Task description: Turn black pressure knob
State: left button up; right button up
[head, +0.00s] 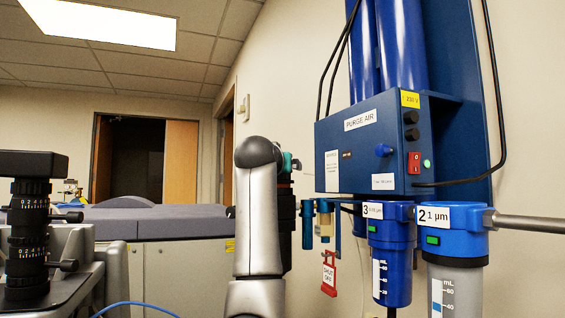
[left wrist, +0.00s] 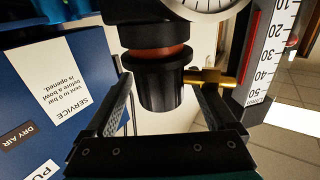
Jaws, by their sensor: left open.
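The black pressure knob (left wrist: 165,88) is a ribbed cylinder under a red-orange ring (left wrist: 158,52) in the left wrist view. My left gripper (left wrist: 163,80) is open, with one finger on each side of the knob. The left finger looks close to the knob's side; the right finger has a visible gap. I cannot tell whether either finger touches it. In the head view my left arm stands upright in the middle, and I cannot make out this knob or the gripper's fingers there. My right gripper is in neither view.
A brass fitting (left wrist: 212,78) sticks out right of the knob, below a white dial gauge (left wrist: 205,6). A scaled tube (left wrist: 270,50) stands to the right. The blue purge air box (head: 340,160), filter bowls (head: 388,275) and red tag (head: 328,274) are right of my arm.

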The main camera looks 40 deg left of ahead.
pick_arm(q)
jog(key=shift+p+x, duration=0.35)
jog(key=shift+x, duration=0.9)
jog(key=shift+c, duration=0.3)
jog(key=c, duration=1.3)
